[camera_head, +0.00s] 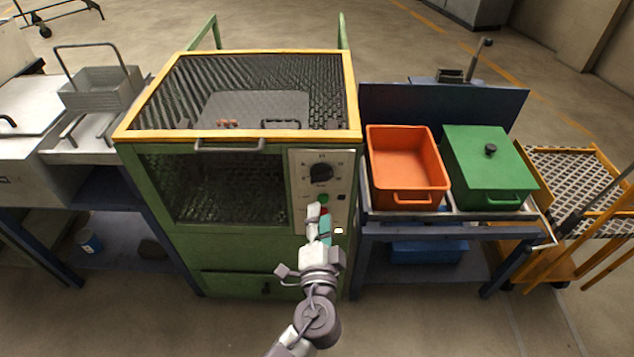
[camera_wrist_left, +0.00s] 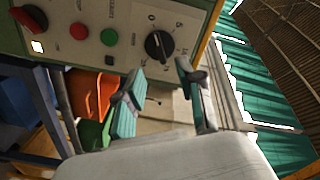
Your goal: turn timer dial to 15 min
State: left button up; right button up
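The timer dial (camera_head: 321,172) is a round black knob on the upper part of the pale control panel (camera_head: 301,181), at the furnace's front right. It also shows in the left wrist view (camera_wrist_left: 158,46), with printed numbers around it, including 0 and 5. A pale mark shows on the knob, but I cannot tell which number it points at. My left gripper (camera_head: 319,214) is in front of the panel, below the dial in the head view. In the left wrist view my left gripper (camera_wrist_left: 155,80) has its teal-padded fingers apart, empty and clear of the dial. My right gripper is not in view.
A green button (camera_wrist_left: 109,37), a red button (camera_wrist_left: 80,32), a red knob (camera_wrist_left: 29,19) and a lit white square (camera_wrist_left: 37,46) share the panel. The green furnace (camera_head: 155,200) has a mesh lid. An orange bin (camera_head: 407,165) and a green lidded box (camera_head: 487,170) stand to the right.

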aim_at(320, 181)
pick_arm(q)
jog(key=w+p, duration=0.1)
jog(key=w, duration=0.9)
jog(key=shift+w, duration=0.3)
grip_shut()
